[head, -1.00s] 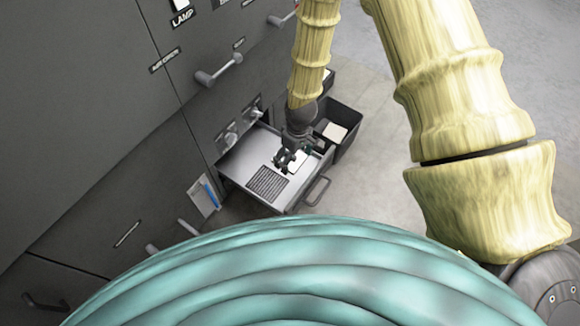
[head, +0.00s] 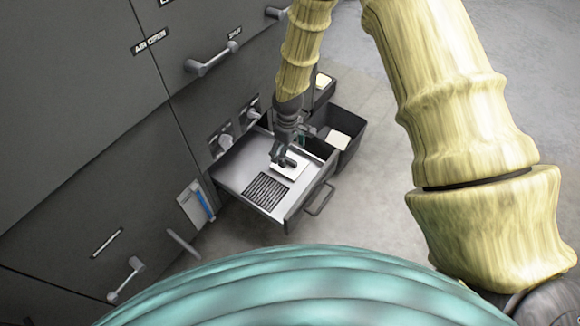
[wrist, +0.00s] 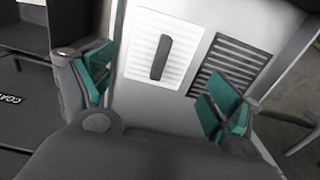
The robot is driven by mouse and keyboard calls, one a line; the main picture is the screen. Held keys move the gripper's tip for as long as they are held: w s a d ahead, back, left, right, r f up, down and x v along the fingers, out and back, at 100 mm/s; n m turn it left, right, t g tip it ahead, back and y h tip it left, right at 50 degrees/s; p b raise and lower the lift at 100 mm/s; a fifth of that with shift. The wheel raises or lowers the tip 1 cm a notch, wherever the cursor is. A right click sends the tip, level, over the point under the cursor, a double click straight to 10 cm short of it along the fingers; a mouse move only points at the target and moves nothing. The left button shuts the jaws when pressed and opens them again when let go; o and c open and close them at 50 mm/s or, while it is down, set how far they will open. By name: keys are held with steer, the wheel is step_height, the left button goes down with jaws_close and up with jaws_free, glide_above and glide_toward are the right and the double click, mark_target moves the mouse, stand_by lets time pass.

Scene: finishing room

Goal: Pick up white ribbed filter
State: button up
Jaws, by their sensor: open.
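The white ribbed filter (wrist: 145,45) lies flat in the open drawer in the wrist view, with a dark oblong grip on its face. In the head view the filter (head: 291,168) is partly hidden behind my gripper. My gripper (wrist: 160,95) is open, its two green-padded fingers spread apart, with nothing between them. In the head view my gripper (head: 283,160) is over the drawer at the filter. The height between the fingertips and the filter is hard to tell. The drawer (head: 236,180) is pulled out of the dark cabinet.
A dark slatted grille (head: 266,190) lies beside the filter, also in the wrist view (wrist: 235,62). The drawer walls and front handle (head: 321,199) bound the space. Dark bins (head: 352,135) stand beyond the drawer. Cabinet handles (head: 213,60) stick out on the left.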

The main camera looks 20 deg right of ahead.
mark_target(290, 159)
steer(key=shift+d+f+b, duration=0.2)
steer(key=shift+f+b, duration=1.35)
steer(key=shift+f, duration=1.5)
steer(key=shift+s, duration=0.1)
steer(key=shift+r, duration=0.1)
steer(key=c, duration=0.9)
steer(key=shift+c, duration=0.6)
